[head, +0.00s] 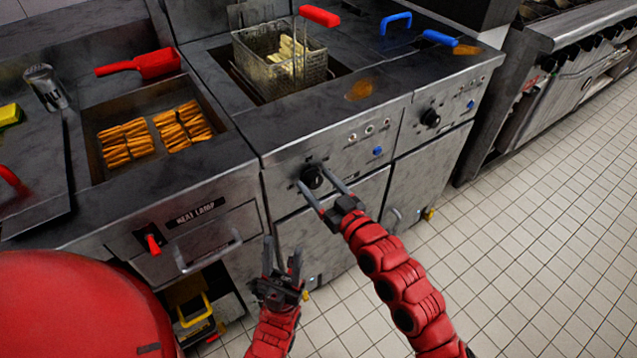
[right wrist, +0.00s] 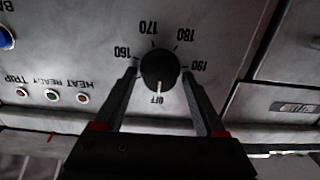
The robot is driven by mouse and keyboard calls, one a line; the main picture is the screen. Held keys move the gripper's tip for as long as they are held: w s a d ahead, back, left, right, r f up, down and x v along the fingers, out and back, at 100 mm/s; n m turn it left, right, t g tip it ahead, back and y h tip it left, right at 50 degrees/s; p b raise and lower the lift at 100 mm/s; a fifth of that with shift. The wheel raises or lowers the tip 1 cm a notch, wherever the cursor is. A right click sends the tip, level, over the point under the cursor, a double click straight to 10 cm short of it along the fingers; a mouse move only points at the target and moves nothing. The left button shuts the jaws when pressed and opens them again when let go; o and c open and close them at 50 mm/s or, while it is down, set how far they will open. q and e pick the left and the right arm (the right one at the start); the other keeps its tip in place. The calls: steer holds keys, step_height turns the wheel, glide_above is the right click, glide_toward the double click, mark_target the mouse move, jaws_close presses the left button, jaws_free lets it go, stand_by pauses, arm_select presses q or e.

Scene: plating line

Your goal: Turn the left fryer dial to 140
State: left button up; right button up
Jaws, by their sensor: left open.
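The left fryer dial (head: 312,177) is a round black knob on the left fryer's front panel. In the right wrist view the dial (right wrist: 158,70) has its white pointer at the OFF mark. The marks 160, 170, 180 and 190 show around it; I see no 140 mark. My right gripper (head: 325,195) is at the dial, open, with one finger on each side. In the right wrist view its fingers (right wrist: 159,76) straddle the knob, with small gaps visible beside it. My left gripper (head: 282,254) is open and empty, lower down in front of the cabinet fronts.
The right fryer has its own black dial (head: 430,118). A blue button (head: 377,151) sits right of the left dial. A wire basket (head: 280,60) of fries is in the left fryer. The heat lamp drawer (head: 208,243) is at left. Tiled floor (head: 530,230) at right is clear.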

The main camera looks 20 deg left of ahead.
jaws_close()
steer(key=shift+d+m+b, duration=0.15)
steer(key=shift+m+b, duration=0.45)
steer(key=shift+b, duration=0.2)
steer(key=shift+r+m+b, duration=0.1)
steer(key=shift+m+b, duration=0.4)
steer(key=shift+m, duration=0.2)
steer(key=shift+w+m, duration=0.1)
steer(key=shift+m, duration=0.8)
steer(key=m, duration=0.2)
steer(key=shift+r+m, duration=0.15)
steer(key=shift+m, duration=0.15)
steer(key=m+p, duration=0.1)
steer(key=m, duration=0.3)
steer(key=shift+m+p, duration=0.35)
steer(key=shift+m, duration=0.05)
steer(key=shift+f, duration=0.2)
